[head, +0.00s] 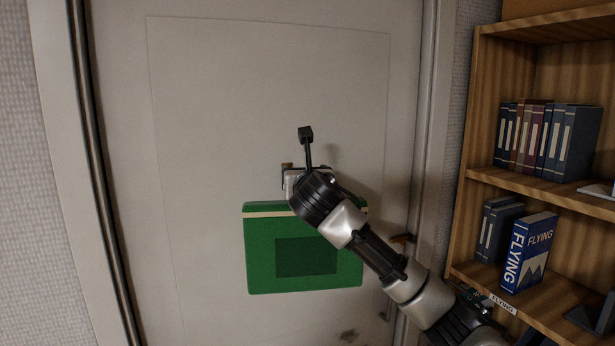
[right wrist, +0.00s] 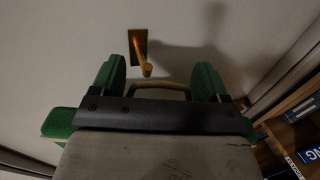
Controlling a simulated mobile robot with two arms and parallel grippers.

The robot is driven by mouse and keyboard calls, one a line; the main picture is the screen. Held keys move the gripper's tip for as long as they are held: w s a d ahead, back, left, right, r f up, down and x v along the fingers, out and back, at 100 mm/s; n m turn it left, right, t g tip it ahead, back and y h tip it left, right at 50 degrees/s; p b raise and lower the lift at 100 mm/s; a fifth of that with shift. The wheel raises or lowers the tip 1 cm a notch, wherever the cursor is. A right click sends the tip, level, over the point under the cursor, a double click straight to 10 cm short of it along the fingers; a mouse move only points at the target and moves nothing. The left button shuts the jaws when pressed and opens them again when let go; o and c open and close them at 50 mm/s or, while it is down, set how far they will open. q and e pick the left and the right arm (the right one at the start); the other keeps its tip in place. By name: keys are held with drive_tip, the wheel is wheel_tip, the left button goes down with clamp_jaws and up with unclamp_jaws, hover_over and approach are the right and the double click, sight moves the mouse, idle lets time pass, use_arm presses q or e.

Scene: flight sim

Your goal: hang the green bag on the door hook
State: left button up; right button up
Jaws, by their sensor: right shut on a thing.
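The green bag (head: 262,268) hangs upright in front of the door in the head view, with a darker square on its front and a pale band along its top. My right gripper (head: 297,181) is shut on the bag at its top and hides part of it. In the right wrist view the bag's handle (right wrist: 158,88) arches between the two green-padded fingers. The brass door hook (right wrist: 140,48) is just beyond the handle, its peg pointing toward it. I cannot tell whether handle and peg touch. In the head view the hook (head: 287,166) is mostly hidden behind my gripper. My left gripper is not in view.
The pale door (head: 220,90) fills the middle of the head view. A wooden bookshelf (head: 468,190) with binders and a blue "FLYING" book (head: 530,252) stands close on the right, near my right arm. A door handle (head: 403,239) shows beside my forearm.

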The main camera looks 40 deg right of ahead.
drive_tip(key=shift+w+d, duration=0.2)
drive_tip(key=shift+w, duration=0.7)
drive_tip(key=shift+w+d, duration=0.15)
drive_tip(key=shift+w, duration=0.8)
drive_tip(key=shift+w+d, duration=0.2)
drive_tip(key=shift+w, duration=0.7)
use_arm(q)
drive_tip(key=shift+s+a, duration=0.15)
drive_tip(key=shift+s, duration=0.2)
use_arm(e)
drive_tip(key=shift+w+f, duration=0.25)
drive_tip(key=shift+f, duration=0.6)
drive_tip(key=shift+f, duration=0.1)
drive_tip(key=o, duration=1.4)
drive_tip(key=shift+f, duration=0.1)
drive_tip(key=shift+o, duration=0.2)
